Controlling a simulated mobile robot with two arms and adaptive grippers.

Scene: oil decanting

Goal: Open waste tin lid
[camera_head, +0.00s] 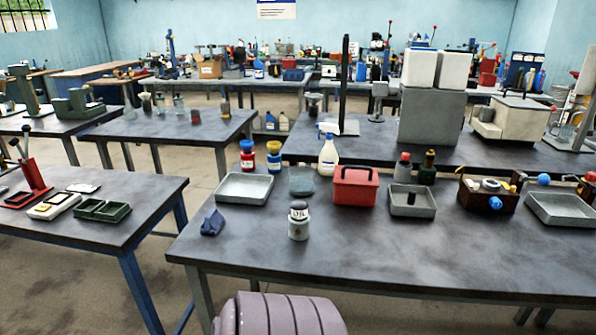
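A red box with a lid and a handle on top (355,188) stands at the middle of the near table (420,245). It looks like the waste tin, though I see no label that confirms it. Its lid appears shut. Neither of my grippers is in view.
Behind the jar are a grey tray (244,188), a clear beaker (301,180) and a white spray bottle (328,157). Right of the red box are another tray (412,208) and a brown crate (487,200). The table's front is clear.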

